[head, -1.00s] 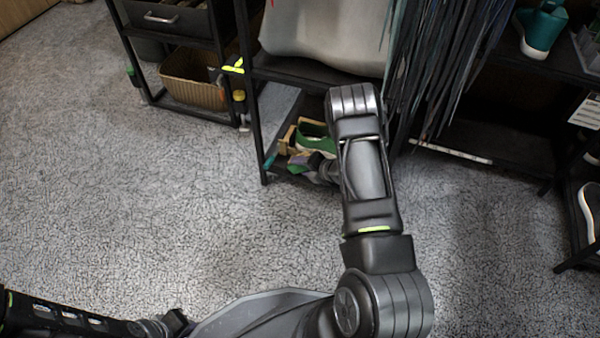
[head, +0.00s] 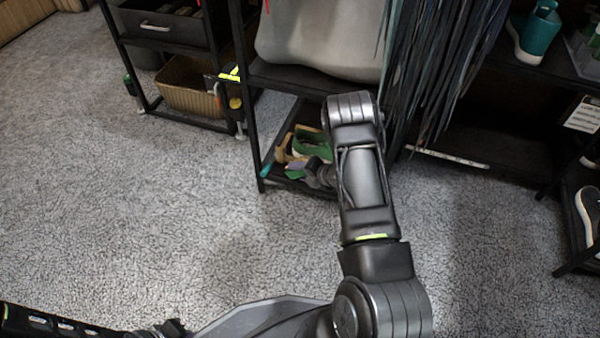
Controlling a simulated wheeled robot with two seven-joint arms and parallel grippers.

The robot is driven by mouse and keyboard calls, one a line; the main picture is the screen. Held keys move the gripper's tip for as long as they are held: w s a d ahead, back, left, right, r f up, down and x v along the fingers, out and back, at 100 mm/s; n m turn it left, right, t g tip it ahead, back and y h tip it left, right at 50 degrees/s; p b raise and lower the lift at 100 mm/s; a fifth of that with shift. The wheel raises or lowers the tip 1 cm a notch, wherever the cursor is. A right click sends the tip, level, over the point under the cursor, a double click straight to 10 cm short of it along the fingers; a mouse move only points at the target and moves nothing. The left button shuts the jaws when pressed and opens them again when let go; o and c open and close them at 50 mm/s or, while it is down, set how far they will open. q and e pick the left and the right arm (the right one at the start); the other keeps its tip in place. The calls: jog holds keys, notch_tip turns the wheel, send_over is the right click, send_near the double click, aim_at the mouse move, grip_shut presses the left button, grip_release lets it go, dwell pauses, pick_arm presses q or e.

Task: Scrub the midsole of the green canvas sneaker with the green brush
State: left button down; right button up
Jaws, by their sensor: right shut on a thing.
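The green canvas sneaker (head: 312,141) with a pale midsole sits on the low shelf of the black rack, left of my right forearm, which hides part of it. My right gripper (head: 304,166) is low in front of the sneaker, small and partly covered by my wrist. It is shut on the green brush (head: 292,173), of which only a small green part shows. I cannot tell whether the brush touches the midsole. Of my left arm, only a part shows at the bottom left edge; its gripper is not clearly in view.
A wooden item (head: 284,148) lies left of the sneaker. Rack posts and the upper shelf (head: 300,78) stand close around my right arm. Dark hanging strips (head: 440,70) are to the right. A wicker basket (head: 190,88) is at the left. The carpet in front is clear.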

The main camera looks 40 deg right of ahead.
jog(key=shift+w+d+b, duration=0.3)
jog(key=shift+w+d, duration=0.1)
jog(key=shift+d, duration=0.2)
jog(key=shift+s+d, duration=0.6)
jog(key=shift+s, duration=0.25)
jog(key=shift+s+d, duration=0.6)
jog(key=shift+s, duration=0.2)
